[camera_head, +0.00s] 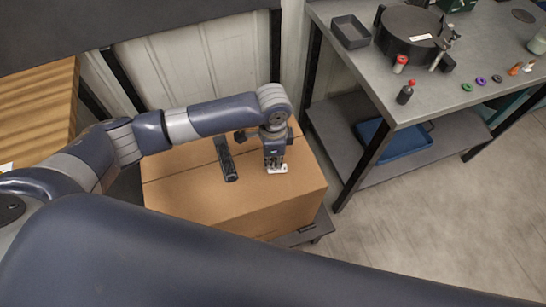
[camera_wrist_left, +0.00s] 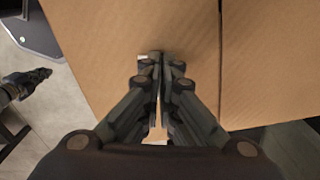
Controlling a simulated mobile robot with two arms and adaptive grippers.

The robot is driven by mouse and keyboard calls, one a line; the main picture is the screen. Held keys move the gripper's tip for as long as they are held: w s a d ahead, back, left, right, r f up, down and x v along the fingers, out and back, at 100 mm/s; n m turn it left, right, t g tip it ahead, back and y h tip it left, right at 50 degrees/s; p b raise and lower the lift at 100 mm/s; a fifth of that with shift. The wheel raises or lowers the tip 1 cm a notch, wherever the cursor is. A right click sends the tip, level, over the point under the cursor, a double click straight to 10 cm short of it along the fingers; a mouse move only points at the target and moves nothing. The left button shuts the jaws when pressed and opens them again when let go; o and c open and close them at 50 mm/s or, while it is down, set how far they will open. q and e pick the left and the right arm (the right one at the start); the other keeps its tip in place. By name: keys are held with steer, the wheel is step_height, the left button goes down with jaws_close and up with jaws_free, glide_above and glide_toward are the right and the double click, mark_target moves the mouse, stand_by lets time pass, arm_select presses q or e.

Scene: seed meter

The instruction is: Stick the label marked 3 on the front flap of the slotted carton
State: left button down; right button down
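The brown carton (camera_head: 200,197) stands closed on a dark low stand, and its cardboard top and seam also show in the left wrist view (camera_wrist_left: 265,65). My left gripper (camera_head: 274,168) points down at the carton top near its right end. Its fingers (camera_wrist_left: 160,58) are together, with the tips at the cardboard. A small white label (camera_head: 279,170) lies flat under the fingertips. A white sliver of it shows beside the tips in the wrist view (camera_wrist_left: 142,57). Its mark cannot be read, and I cannot tell if the fingers grip it. My right gripper cannot be made out clearly.
A black handheld tool (camera_head: 226,160) lies on the carton left of the gripper. A grey bench (camera_head: 450,95) at the right carries a round black seed meter (camera_head: 408,28), a tray (camera_head: 350,31), bottles and small rings. A blue bin (camera_head: 398,143) sits on its lower shelf.

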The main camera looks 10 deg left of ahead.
stand_by(0.4)
arm_select(q)
steer(key=shift+f, duration=0.4)
stand_by(0.4)
steer(key=c, duration=1.7)
jaws_free()
step_height(320, 180, up, 7)
steer(key=p, duration=0.8)
